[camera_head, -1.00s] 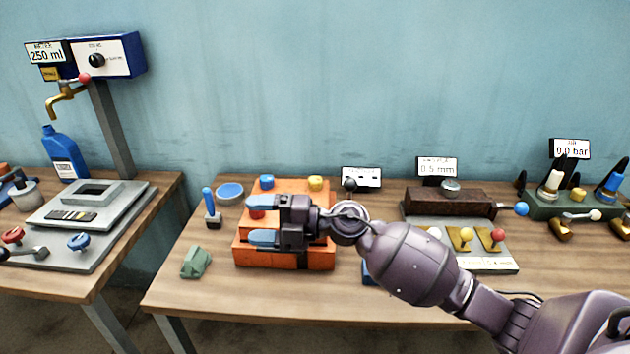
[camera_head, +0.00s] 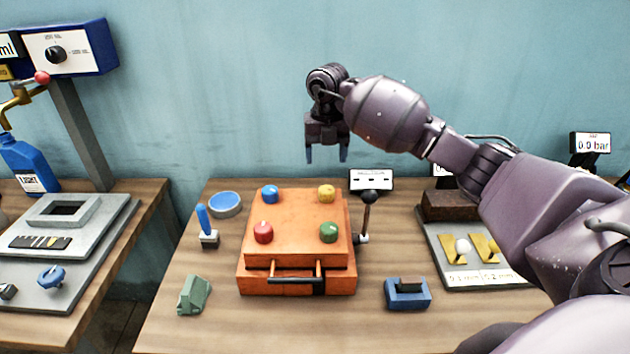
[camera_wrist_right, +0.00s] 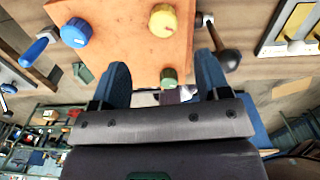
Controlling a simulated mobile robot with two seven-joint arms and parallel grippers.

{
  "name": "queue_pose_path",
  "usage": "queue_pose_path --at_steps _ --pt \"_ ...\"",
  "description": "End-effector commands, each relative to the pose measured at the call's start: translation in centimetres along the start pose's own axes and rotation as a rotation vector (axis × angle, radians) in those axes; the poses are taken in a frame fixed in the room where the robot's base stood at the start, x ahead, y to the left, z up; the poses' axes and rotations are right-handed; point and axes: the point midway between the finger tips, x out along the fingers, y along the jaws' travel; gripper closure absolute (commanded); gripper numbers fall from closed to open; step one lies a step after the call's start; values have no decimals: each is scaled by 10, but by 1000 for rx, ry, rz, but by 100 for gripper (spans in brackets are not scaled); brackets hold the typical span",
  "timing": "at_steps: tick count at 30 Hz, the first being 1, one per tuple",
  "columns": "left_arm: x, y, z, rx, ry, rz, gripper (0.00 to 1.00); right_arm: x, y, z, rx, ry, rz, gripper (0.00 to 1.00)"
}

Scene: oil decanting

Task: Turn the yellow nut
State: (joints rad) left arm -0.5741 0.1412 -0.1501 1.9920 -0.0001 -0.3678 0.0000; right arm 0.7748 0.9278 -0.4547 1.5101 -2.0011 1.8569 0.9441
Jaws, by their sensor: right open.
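The yellow nut (camera_head: 326,193) sits on the back right corner of an orange block (camera_head: 290,250). A blue nut (camera_head: 270,194), a red nut (camera_head: 263,232) and a green nut (camera_head: 328,232) sit on the other corners. My right gripper (camera_head: 326,158) is open and empty, pointing down above and behind the yellow nut, apart from it. In the right wrist view the yellow nut (camera_wrist_right: 163,21) lies beyond the spread fingers (camera_wrist_right: 165,75), with the green nut (camera_wrist_right: 169,76) between the fingers in the picture. My left gripper is not in view.
A black-knobbed lever (camera_head: 368,205) stands close to the block's right side. A blue-handled tool (camera_head: 205,225) and a round blue lid (camera_head: 225,204) lie to the left. A blue holder (camera_head: 407,293) and a green piece (camera_head: 194,294) are in front.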

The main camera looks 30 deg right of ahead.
Motion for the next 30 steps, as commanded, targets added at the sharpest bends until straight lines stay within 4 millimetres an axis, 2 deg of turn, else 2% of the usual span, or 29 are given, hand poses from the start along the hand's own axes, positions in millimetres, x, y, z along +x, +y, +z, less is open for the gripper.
queue_pose_path --at_steps 5,10,15,21,30 --pt "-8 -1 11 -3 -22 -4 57 10 -2 0 4 2 -10 31" --pt "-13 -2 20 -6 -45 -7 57 37 -2 0 4 4 -7 31" --pt "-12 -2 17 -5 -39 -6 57 66 -1 0 3 3 -6 31" --pt "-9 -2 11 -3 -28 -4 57 93 -2 0 2 2 -6 31" --pt "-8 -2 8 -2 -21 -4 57 107 -2 0 2 0 -6 31"
